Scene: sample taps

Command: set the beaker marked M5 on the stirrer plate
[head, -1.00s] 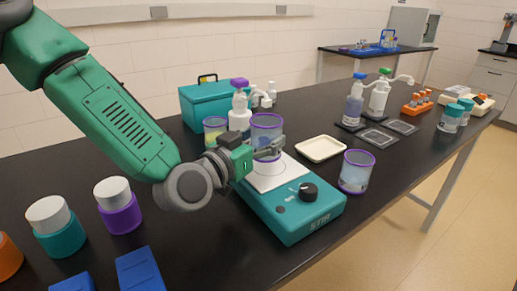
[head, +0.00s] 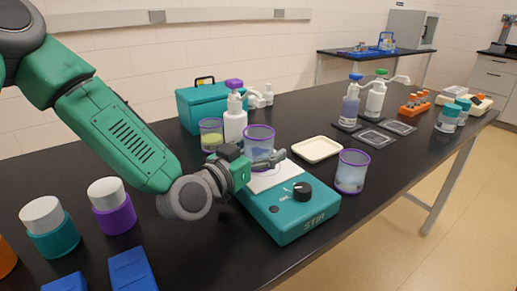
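The stirrer plate (head: 290,220) is a teal box with a white top and a dark knob, marked STIR, in the middle of the bench. A clear beaker with a purple rim (head: 258,138) is at the far end of its white top. My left gripper (head: 270,161) crosses in front of this beaker and is shut on it. The beaker looks upright. The gripper hides its base, so I cannot tell whether it touches the top. No M5 mark is legible. Another purple-rimmed beaker (head: 352,171) stands right of the plate. My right gripper is not in view.
A white pump bottle (head: 235,126), a beaker with yellow-green liquid (head: 211,135) and a teal case (head: 203,110) stand behind. A cream tray (head: 316,149) lies right of the plate. Purple (head: 115,212) and teal (head: 52,237) jars stand at the left. The bench's front right is clear.

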